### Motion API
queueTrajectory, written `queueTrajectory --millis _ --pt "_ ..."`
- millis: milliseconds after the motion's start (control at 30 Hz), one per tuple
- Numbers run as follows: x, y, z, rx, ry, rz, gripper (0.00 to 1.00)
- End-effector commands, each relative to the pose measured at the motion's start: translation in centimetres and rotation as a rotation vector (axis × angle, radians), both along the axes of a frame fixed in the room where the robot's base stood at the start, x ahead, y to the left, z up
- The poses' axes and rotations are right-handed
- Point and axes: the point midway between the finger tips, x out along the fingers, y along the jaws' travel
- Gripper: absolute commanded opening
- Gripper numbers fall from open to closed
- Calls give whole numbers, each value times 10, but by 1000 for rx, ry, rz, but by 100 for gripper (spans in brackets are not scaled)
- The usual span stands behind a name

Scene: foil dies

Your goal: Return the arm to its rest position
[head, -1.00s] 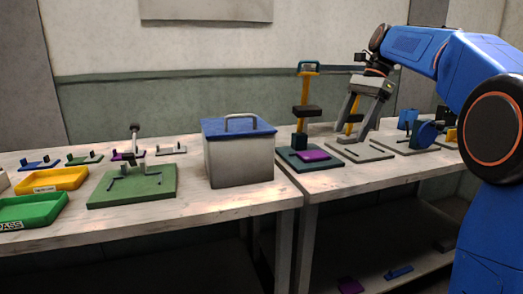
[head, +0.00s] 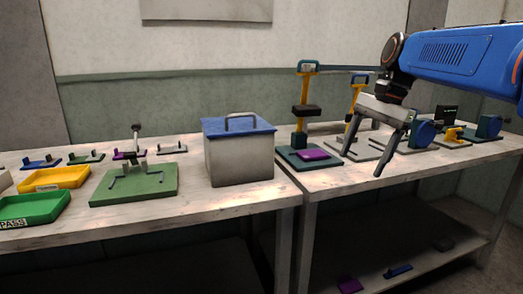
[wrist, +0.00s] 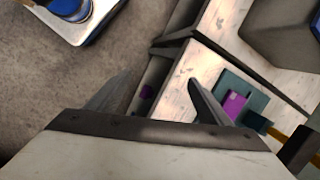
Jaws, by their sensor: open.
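My gripper (head: 368,150) is open and empty in the head view, held in the air in front of the right-hand bench. Its two dark fingers point down and stand apart. My blue arm reaches in from the right edge. In the wrist view the open fingers (wrist: 150,95) also show, with nothing between them. Below them are the floor and the bench edge.
The right bench (head: 345,185) carries a press (head: 305,115) with a purple plate (head: 313,154) and several machines. The left bench (head: 235,200) holds a blue-lidded box (head: 238,155), a green fixture (head: 120,185), a yellow tray (head: 55,179) and a green tray (head: 30,208).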

Motion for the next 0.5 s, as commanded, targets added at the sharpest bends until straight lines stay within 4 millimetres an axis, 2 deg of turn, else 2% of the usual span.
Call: queueTrajectory --millis 33,267,500 --pt "-16 0 -8 -16 -25 33 73" --pt "-73 -4 -48 -98 -147 207 73" --pt "-131 -11 -100 -197 -260 400 73"
